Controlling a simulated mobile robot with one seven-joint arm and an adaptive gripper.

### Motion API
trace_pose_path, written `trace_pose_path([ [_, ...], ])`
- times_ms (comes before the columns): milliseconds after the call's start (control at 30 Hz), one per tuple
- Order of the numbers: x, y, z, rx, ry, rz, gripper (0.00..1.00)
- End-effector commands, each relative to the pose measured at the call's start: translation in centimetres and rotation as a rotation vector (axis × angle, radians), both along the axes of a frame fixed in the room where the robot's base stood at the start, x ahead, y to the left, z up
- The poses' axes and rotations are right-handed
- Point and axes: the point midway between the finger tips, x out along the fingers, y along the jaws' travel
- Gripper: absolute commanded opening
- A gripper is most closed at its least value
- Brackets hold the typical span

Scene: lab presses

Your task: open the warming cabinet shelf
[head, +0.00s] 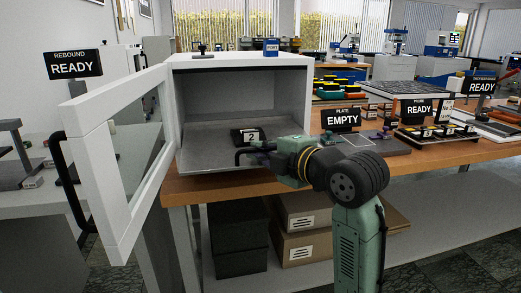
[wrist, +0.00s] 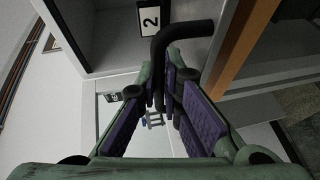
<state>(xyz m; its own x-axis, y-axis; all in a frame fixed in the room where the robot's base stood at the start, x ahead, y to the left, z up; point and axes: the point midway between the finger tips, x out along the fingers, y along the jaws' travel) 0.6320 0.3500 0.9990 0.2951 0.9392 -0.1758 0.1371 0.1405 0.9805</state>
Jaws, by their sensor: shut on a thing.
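The white warming cabinet (head: 241,61) stands on the wooden bench, its glass door (head: 118,160) swung wide open to the left. My gripper (head: 258,151) is at the cabinet mouth, shut on the black shelf handle (head: 240,155). In the wrist view the bent handle (wrist: 182,32) runs between the purple finger pads (wrist: 163,80).
The open door with its black handle (head: 77,190) takes up the left side. An EMPTY plate stand (head: 341,119) and a grey pad (head: 385,146) are on the bench to the right. Boxes (head: 304,246) sit below the bench.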

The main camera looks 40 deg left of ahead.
Motion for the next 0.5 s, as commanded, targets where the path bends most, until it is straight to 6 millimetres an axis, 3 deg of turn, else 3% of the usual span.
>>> trace_pose_path([
  [67, 0.06, -0.04, 0.03, 0.001, 0.001, -0.001, 0.0],
  [100, 0.07, -0.03, 0.03, 0.001, 0.001, -0.001, 0.09],
  [200, 0.06, -0.01, 0.02, 0.001, 0.001, -0.001, 0.16],
  [500, 0.03, -0.05, 0.02, 0.001, 0.0, -0.001, 0.17],
])
